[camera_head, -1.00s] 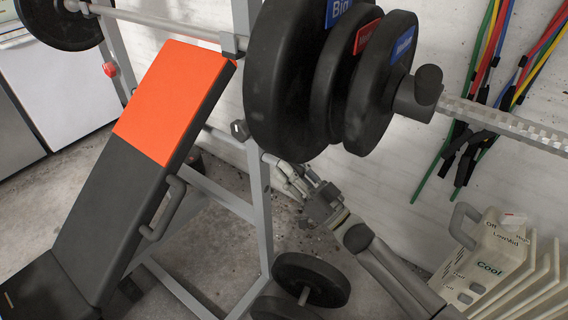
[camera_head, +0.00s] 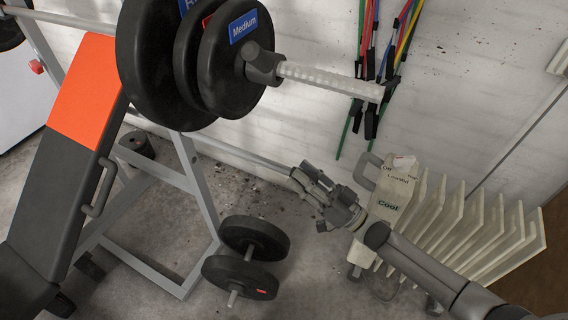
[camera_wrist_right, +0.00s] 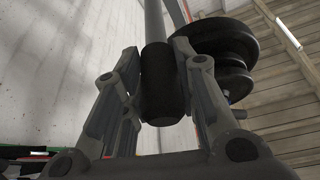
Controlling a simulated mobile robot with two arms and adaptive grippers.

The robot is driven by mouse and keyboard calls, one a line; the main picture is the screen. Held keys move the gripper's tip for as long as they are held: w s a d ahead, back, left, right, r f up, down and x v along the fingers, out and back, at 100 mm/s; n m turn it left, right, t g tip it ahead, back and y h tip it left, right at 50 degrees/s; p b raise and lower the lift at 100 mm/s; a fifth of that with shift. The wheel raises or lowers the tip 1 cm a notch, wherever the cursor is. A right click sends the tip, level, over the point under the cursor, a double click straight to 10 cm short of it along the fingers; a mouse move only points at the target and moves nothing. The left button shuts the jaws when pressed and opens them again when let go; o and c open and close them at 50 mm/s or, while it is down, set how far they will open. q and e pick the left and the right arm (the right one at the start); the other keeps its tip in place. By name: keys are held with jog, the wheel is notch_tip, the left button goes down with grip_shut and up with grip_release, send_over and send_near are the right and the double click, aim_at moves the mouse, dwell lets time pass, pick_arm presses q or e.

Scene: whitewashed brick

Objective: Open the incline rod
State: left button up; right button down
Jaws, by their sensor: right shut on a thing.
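The incline rod (camera_head: 245,154) is a thin grey bar that sticks out to the right from the bench frame, below the weight plates. My right gripper (camera_head: 297,178) is at its outer end, well clear of the frame upright. In the right wrist view the rod (camera_wrist_right: 154,22) ends in a black grip (camera_wrist_right: 160,85), which sits between the two fingers of my right gripper (camera_wrist_right: 158,78). The gripper is shut on this grip. The grip is hidden by the fingers in the head view. My left gripper is not in view.
The bench backrest (camera_head: 84,92) is tilted at left. Black weight plates (camera_head: 232,75) hang on the barbell above the rod. A cream radiator (camera_head: 400,195) stands close to my right gripper. Coloured bands (camera_head: 372,70) hang on the brick wall.

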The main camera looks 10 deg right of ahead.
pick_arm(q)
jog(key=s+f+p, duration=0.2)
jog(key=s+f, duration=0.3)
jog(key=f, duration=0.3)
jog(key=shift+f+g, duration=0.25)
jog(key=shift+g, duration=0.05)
pick_arm(e)
jog(key=s+d, duration=1)
jog(key=d, duration=0.3)
jog(key=shift+d, duration=0.4)
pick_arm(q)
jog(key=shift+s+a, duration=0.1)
pick_arm(e)
jog(key=c, duration=1.1)
grip_release()
jog(key=shift+c, duration=0.2)
jog(key=v, duration=1.2)
